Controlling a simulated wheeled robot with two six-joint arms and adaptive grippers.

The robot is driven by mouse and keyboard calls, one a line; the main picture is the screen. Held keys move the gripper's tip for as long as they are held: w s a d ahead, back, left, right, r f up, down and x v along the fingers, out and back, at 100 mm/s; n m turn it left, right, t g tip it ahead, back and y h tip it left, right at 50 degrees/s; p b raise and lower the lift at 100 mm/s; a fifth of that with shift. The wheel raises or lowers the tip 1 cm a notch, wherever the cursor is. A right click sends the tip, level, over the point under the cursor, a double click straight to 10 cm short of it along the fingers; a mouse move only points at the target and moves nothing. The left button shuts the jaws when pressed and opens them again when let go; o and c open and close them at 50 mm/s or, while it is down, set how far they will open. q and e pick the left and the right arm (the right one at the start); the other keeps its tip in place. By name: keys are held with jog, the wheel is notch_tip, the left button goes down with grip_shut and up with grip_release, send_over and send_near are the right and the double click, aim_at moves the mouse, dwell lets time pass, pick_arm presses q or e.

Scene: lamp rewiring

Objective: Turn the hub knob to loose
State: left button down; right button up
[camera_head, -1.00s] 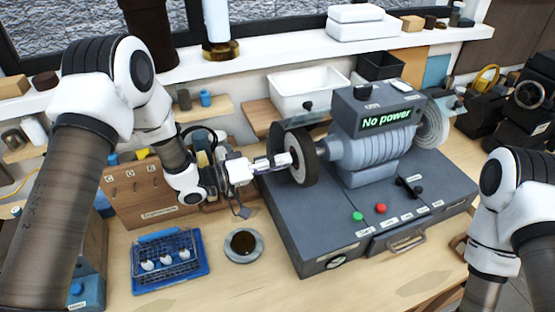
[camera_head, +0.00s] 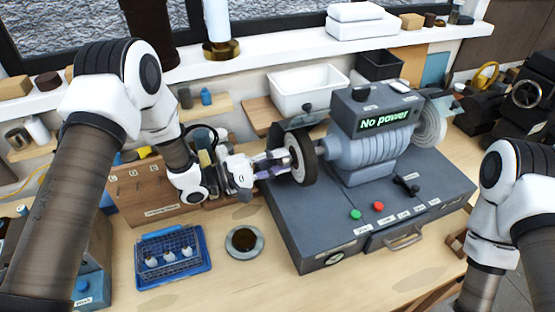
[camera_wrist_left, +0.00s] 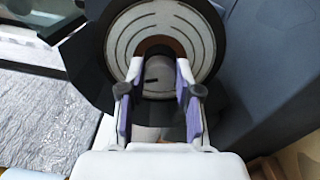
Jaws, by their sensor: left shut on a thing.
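The grinding wheel (camera_head: 309,160) stands on the left end of the grey machine (camera_head: 372,147), facing my left arm. In the left wrist view the wheel (camera_wrist_left: 206,44) shows pale rings, with the round hub knob (camera_wrist_left: 155,84) at its middle. A short dark mark shows on the knob's face. My left gripper (camera_head: 281,161) is at the hub, its two purple-padded fingers on either side of the knob and shut on it. The fingers hide the knob's sides. In the head view the gripper mostly hides the knob. My right arm is at the right; its gripper is out of view.
The machine's display (camera_head: 385,118) reads "No power". A green button (camera_head: 356,214), a red button (camera_head: 379,207) and a black lever (camera_head: 407,184) are on its base.

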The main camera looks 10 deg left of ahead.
pick_arm(q)
jog(key=shift+s+f+n, duration=0.1)
jog(key=shift+f+n, duration=0.05)
jog(key=shift+n, duration=0.15)
jog(key=c, duration=1.2)
grip_release()
jog(key=o, duration=0.4)
jog(key=shift+d, duration=0.2)
jog(key=v, duration=1.2)
